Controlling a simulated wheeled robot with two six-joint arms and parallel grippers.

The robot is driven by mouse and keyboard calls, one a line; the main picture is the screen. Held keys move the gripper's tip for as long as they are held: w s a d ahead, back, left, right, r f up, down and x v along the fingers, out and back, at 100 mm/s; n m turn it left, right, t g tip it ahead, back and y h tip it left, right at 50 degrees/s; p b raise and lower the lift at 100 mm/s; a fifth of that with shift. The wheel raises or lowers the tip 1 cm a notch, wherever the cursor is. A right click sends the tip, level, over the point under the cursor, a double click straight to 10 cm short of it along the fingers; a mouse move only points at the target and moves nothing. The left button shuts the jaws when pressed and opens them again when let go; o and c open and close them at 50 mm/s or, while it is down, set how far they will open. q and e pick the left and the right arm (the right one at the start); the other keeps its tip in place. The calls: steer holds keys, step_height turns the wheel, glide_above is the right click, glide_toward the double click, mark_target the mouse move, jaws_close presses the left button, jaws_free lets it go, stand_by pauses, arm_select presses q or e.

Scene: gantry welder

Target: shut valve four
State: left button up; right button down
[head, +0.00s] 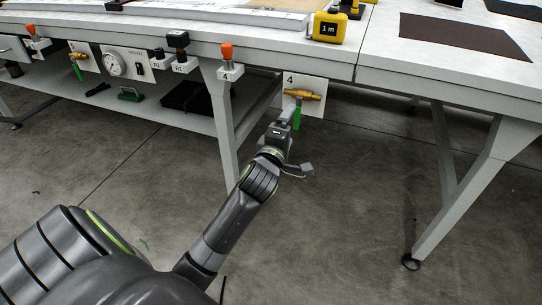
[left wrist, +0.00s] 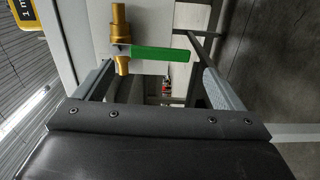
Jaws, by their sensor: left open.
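Valve four is a brass valve (head: 303,95) on a white plate (head: 312,84) marked 4, under the table's front edge. Its green handle (head: 297,118) hangs down, across the line of the level brass body. My left gripper (head: 288,116) is just in front of the handle and partly covers it. In the left wrist view the brass body (left wrist: 119,28) and the green handle (left wrist: 165,54) show ahead. The open left gripper (left wrist: 158,68) has a finger to each side, with the handle between their lines; I cannot tell whether they touch it. My right gripper is not in view.
A block marked 4 with an orange knob (head: 227,61) sits left of the valve. Another valve with a green handle (head: 76,69) and a gauge (head: 113,63) are further left. A table leg (head: 222,125) stands left of my gripper. A yellow tape measure (head: 338,28) lies above.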

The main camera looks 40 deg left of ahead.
arm_select(q)
steer(key=p+v, duration=0.1)
steer(key=v, duration=1.3)
steer(key=shift+s, duration=0.25)
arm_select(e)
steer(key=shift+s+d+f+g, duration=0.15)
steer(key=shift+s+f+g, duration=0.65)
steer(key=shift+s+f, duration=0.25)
arm_select(q)
steer(key=shift+f, duration=0.15)
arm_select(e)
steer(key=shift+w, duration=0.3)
